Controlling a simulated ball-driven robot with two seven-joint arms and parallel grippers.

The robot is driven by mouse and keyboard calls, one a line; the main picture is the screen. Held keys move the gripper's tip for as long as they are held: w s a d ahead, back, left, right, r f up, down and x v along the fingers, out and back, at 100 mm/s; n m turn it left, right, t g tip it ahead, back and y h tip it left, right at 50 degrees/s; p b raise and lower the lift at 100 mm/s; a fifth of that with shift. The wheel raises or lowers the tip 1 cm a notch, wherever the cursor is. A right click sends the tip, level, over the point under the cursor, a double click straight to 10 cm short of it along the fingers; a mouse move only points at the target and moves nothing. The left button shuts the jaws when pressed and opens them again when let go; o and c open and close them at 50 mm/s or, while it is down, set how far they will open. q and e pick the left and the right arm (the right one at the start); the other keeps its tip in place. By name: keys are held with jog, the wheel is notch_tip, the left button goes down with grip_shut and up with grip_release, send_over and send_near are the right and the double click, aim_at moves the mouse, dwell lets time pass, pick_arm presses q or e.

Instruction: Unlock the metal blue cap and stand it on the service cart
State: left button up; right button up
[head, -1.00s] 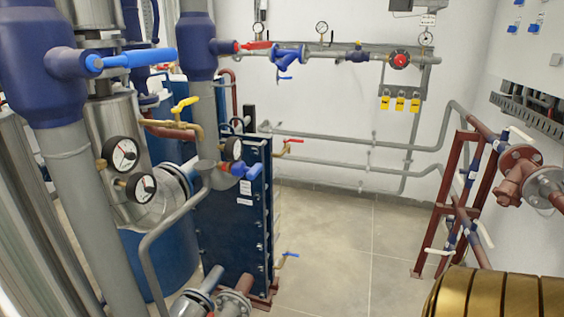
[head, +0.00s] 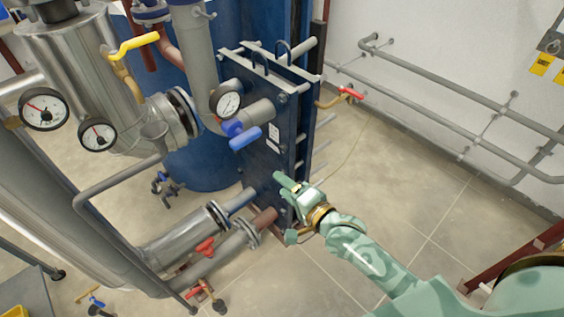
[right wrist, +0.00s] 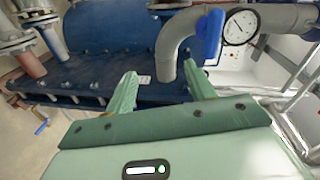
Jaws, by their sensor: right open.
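A blue handle-like part (head: 245,137) sits on a blue fitting below a round gauge, at the front of the dark blue plate exchanger. It also shows in the right wrist view (right wrist: 210,35), upright, beside the gauge. I cannot tell for sure whether it is the blue cap. My right gripper (head: 285,185) is at the exchanger's front, below and to the right of this part. In the right wrist view its fingers (right wrist: 160,76) are apart, with nothing between them. My left gripper is out of view. I cannot clearly make out the service cart.
A grey surface with a yellow item (head: 15,311) is cut off at the lower left. Grey pipes with red valve handles (head: 205,247) run low before the exchanger. A red-handled tap (head: 352,92) sticks out behind it. The floor to the right is open.

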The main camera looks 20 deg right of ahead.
jog(key=m+t+y, duration=0.1)
send_near(250, 142)
jog(key=b+x, duration=0.4)
jog(key=x, duration=0.1)
jog(key=shift+f, duration=0.3)
jog(key=x, duration=0.1)
jog(key=r+x, duration=0.1)
jog(key=x, duration=0.1)
jog(key=shift+w+a+f, duration=0.1)
jog(key=shift+w, duration=0.15)
jog(key=shift+w+a, duration=0.25)
jog(key=shift+w, duration=0.35)
jog(key=shift+c, duration=0.3)
grip_shut()
